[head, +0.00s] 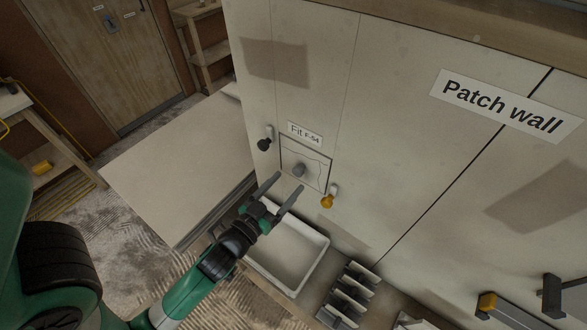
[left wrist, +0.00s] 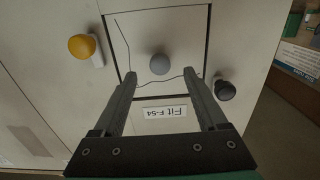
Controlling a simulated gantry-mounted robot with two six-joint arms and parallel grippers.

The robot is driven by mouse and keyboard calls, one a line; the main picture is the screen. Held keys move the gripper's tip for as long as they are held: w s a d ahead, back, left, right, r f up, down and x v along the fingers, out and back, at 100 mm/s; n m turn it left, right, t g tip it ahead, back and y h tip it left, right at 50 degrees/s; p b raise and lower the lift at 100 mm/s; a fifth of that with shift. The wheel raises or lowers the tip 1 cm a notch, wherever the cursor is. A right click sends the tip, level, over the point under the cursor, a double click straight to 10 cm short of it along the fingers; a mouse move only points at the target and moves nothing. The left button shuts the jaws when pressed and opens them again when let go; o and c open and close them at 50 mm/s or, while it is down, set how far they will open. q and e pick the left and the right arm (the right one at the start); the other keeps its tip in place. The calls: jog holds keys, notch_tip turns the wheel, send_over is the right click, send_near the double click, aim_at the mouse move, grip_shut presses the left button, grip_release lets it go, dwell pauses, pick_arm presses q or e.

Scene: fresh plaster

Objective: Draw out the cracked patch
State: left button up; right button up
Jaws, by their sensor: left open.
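The cracked patch (head: 315,164) is a pale square panel set in the patch wall, with dark edges and a thin crack line. A grey round knob (head: 299,170) sticks out of its middle. The patch (left wrist: 180,40) and knob (left wrist: 159,64) also show in the left wrist view. My left gripper (head: 284,188) is open in front of the patch, its fingers pointing at it. In the left wrist view the fingertips (left wrist: 161,76) lie either side of the knob, a little toward the label; I cannot tell how far off. My right gripper is not in view.
A black knob (head: 264,143) and a yellow knob (head: 327,201) flank the patch on the wall. A "Fit F-54" label (head: 305,134) sits above it. A white tray (head: 318,256) and a slotted rack (head: 348,292) stand below. A pale board (head: 180,165) lies left.

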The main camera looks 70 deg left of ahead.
aim_at(296, 173)
pick_arm(q)
jog(key=x, duration=0.5)
jog(key=shift+p, duration=0.4)
grip_shut()
jog(key=shift+r, duration=0.1)
dwell(1.3)
